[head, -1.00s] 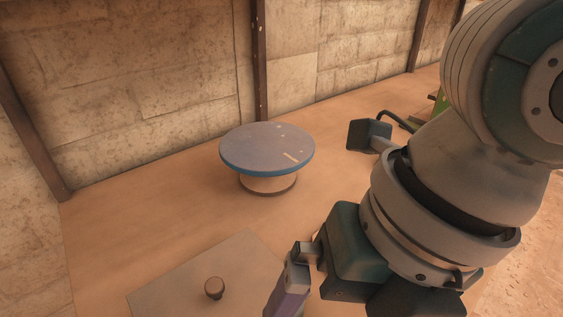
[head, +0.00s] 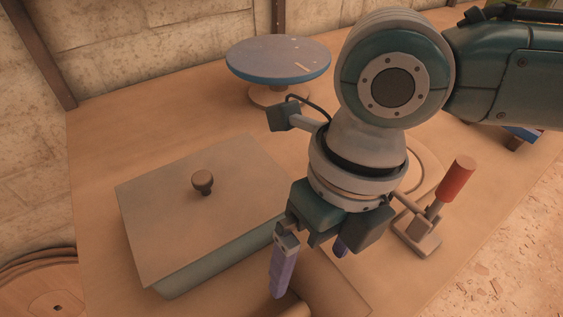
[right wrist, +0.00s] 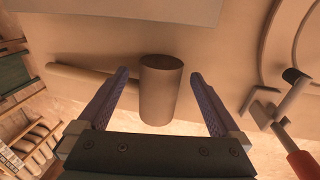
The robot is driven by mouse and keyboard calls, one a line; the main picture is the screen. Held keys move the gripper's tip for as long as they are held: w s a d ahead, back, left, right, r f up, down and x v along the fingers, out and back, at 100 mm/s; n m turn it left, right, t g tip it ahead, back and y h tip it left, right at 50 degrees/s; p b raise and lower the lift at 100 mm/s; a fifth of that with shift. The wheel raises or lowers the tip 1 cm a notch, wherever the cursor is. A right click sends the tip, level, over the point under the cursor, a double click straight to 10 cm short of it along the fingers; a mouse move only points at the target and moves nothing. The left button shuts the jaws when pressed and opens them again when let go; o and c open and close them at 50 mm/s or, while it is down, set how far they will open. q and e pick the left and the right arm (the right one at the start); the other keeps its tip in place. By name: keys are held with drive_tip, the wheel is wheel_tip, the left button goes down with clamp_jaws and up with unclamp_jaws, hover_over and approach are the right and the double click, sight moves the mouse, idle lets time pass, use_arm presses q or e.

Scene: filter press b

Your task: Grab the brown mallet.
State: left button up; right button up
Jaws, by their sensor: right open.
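The brown mallet (right wrist: 161,92) shows in the right wrist view, its thick cylindrical head between my right gripper's two fingers and its handle running left behind one finger. In the head view only a brown part of it (head: 290,306) shows at the bottom edge, below the fingers; the rest is cut off. My right gripper (head: 308,275) is open, with purple fingers pointing down over the mallet; it also shows in the right wrist view (right wrist: 159,74). I see a gap on both sides of the mallet head. My left gripper is not in view.
A lidded box (head: 160,245) with a round knob (head: 203,182) stands left of the gripper. A round turntable (head: 278,60) is at the back. A toggle clamp with a red handle (head: 457,179) stands to the right. The table's left back part is clear.

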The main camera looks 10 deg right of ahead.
drive_tip(key=shift+s+f, duration=0.1)
drive_tip(key=shift+f, duration=0.55)
clamp_jaws()
idle(0.4)
